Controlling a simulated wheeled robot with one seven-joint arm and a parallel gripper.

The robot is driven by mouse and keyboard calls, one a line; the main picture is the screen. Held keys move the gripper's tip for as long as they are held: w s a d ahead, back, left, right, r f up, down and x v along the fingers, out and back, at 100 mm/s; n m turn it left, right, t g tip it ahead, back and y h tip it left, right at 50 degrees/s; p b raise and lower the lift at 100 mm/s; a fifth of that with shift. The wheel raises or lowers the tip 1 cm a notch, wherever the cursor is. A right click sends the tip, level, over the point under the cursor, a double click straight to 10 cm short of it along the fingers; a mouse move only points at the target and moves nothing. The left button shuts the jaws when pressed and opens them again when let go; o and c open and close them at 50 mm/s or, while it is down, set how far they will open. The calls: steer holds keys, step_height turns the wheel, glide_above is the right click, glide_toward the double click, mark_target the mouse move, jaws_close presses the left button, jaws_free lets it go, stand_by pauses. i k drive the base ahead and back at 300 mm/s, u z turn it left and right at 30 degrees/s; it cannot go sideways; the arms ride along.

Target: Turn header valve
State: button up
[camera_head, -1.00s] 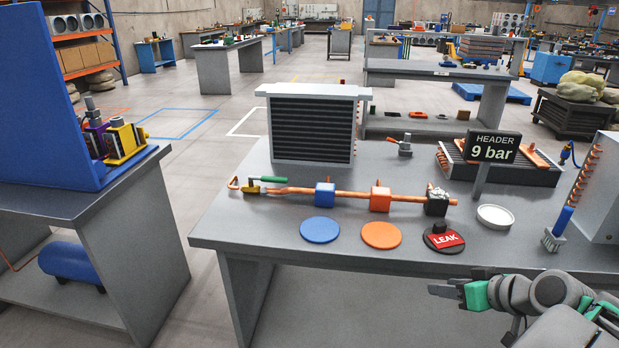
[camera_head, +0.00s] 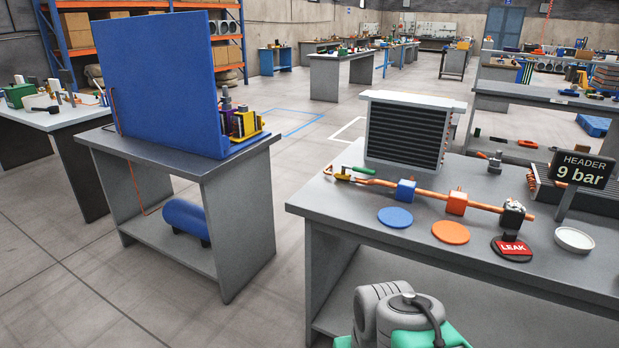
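The header valve (camera_head: 343,177) has a yellow body and a green lever handle (camera_head: 364,170). It sits at the left end of a copper header pipe (camera_head: 430,194) on the grey workbench (camera_head: 330,205). The lever lies roughly along the pipe and points right. The pipe passes through a blue block (camera_head: 405,190), an orange block (camera_head: 456,203) and a black block (camera_head: 512,216). Grey and green parts of my arm show at the bottom edge, in front of the bench and well apart from the valve. My gripper's fingers are not visible.
A sign (camera_head: 582,170) reads "HEADER 9 bar". Blue (camera_head: 395,217), orange (camera_head: 451,232) and black-red "LEAK" (camera_head: 512,248) discs lie before the pipe. A finned radiator (camera_head: 408,130) stands behind. A blue-panelled bench (camera_head: 165,80) stands left, with open floor between.

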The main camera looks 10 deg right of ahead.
mark_target(359, 169)
steer(key=z, duration=0.55)
steer(key=i, duration=0.8)
steer(key=u, duration=0.6)
steer(key=i, duration=0.65)
steer(key=u, duration=0.8)
